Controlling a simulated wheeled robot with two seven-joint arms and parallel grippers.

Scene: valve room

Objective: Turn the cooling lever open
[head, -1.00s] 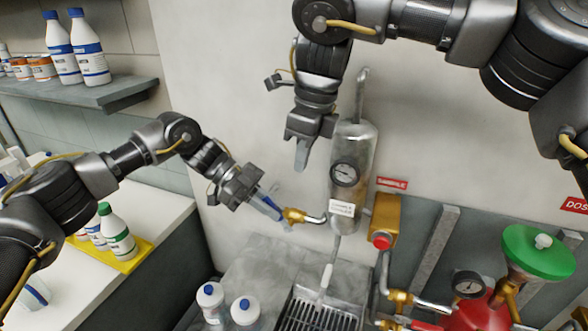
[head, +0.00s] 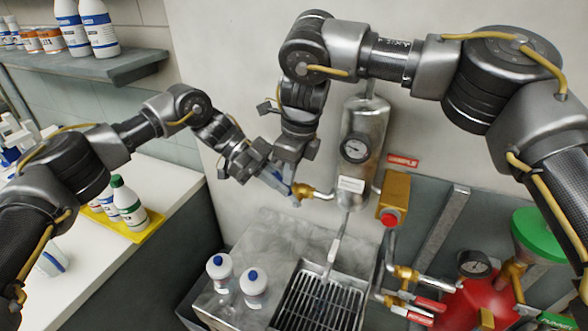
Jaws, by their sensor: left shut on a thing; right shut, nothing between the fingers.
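The cooling lever looks like the blue handle (head: 281,186) on the brass valve (head: 304,191), at the left of the steel cylinder (head: 364,125). My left gripper (head: 273,178) comes in from the left and is shut on the blue lever, whose far part is largely hidden by the fingers. My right gripper (head: 287,173) hangs down from above, shut and empty, right beside the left fingers and the lever. The two grippers overlap in the picture, and I cannot tell whether they touch.
A gauge (head: 355,149) sits on the cylinder. A brass box with a red button (head: 389,217) is right of it. Below are a drain grate (head: 320,300) and two white bottles (head: 221,268). A red tank (head: 468,300) with a green funnel (head: 541,238) stands right.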

